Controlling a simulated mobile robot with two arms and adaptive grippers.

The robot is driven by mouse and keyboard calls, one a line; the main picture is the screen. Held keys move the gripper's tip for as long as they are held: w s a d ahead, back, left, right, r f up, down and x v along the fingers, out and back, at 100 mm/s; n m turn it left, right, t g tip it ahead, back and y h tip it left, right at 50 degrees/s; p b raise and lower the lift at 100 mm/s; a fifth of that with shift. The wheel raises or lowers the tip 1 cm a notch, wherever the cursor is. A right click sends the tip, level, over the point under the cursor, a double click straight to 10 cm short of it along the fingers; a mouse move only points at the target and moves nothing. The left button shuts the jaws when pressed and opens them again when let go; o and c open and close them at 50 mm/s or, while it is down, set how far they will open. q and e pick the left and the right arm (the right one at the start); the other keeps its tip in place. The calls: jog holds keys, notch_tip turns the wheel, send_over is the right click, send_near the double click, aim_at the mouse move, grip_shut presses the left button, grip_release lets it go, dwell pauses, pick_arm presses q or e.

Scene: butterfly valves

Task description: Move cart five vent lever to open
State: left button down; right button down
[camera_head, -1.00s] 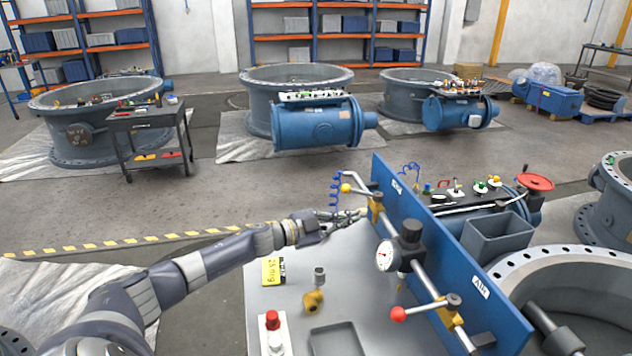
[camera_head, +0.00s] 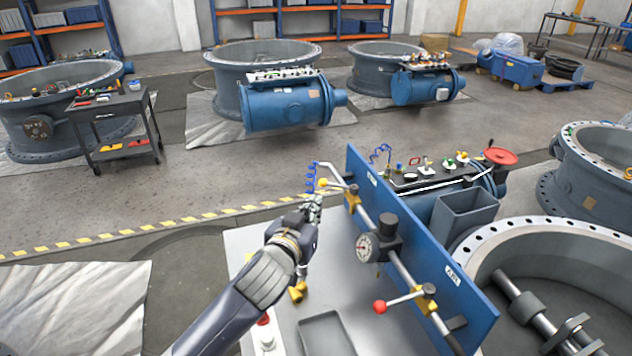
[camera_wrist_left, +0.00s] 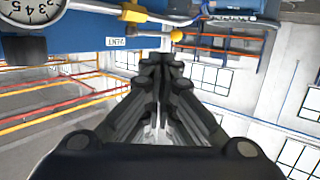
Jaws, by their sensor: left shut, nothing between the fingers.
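The vent lever (camera_head: 338,186) is a short bar with a yellow ball knob (camera_head: 323,182), on a brass valve at the far end of the blue panel. It points left, away from the panel. In the left wrist view the yellow knob (camera_wrist_left: 176,36) shows just beyond the fingertips, near a "VENT" label (camera_wrist_left: 116,42). My left gripper (camera_head: 314,203) is shut and empty, just below the knob in the head view. A small gap shows between fingertips and knob in the wrist view; whether they touch elsewhere I cannot tell. My right gripper is out of view.
The blue panel (camera_head: 455,275) runs along the cart's right side. A dial gauge (camera_head: 368,247) and a red-knobbed lever (camera_head: 380,307) sit nearer on the pipe. Blue coiled hose hangs behind the knob.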

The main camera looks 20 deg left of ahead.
pick_arm(q)
jog(key=p, duration=0.3)
send_near(338, 185)
jog(key=r+x, duration=0.1)
jog(key=x, duration=0.4)
jog(key=shift+w+a+f, duration=0.1)
jog(key=shift+w+a, duration=0.15)
jog(key=shift+w, duration=0.3)
jog(key=shift+w+a+f, duration=0.1)
jog(key=shift+w+a, duration=0.15)
jog(key=shift+w, duration=0.3)
jog(key=shift+w, duration=0.1)
